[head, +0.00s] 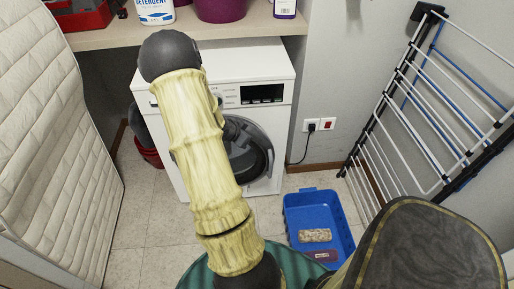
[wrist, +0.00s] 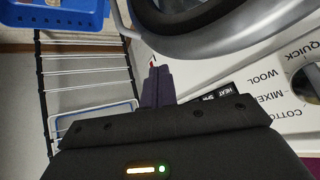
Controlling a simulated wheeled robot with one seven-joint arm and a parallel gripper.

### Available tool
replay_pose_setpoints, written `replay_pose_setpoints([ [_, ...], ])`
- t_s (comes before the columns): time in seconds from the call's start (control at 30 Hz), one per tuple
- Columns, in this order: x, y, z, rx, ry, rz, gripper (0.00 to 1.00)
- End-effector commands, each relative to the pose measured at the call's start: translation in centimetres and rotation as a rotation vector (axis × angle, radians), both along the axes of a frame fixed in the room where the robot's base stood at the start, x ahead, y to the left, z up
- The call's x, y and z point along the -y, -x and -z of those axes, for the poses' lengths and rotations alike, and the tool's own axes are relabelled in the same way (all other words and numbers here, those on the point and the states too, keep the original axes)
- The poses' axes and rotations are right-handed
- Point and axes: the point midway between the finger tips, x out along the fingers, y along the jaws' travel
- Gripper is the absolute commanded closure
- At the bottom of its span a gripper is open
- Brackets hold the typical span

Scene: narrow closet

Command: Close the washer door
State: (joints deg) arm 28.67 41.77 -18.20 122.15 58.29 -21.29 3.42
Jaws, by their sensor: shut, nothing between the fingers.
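The white washer (head: 270,65) stands under a shelf in the head view. Its round door (head: 257,150), with a grey rim and dark glass, shows partly behind my arm. I cannot tell from this view how far the door stands from the washer's front. In the wrist view the door's grey rim (wrist: 205,42) fills the top, close beyond my gripper (wrist: 153,68). The fingers are shut together and empty, near the white front panel (wrist: 290,75). No contact with the door is clear. In the head view my gripper is hidden behind my arm.
A blue bin (head: 340,226) with small items sits on the floor right of the washer. A folding drying rack (head: 425,110) leans by the right wall. A quilted white mattress-like panel (head: 45,130) stands at left. The shelf (head: 225,29) above holds detergent and a purple container.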

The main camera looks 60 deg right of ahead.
Motion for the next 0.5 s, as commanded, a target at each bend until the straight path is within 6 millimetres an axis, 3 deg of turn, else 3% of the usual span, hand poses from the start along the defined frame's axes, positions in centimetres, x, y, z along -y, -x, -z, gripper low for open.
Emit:
replay_pose_setpoints([
  [0.3, -2.5, 1.8, 1.9, 0.281, -0.040, 0.487, 1.00],
  [0.5, -3.0, 2.2, 1.9, 0.332, -0.047, 0.582, 1.00],
])
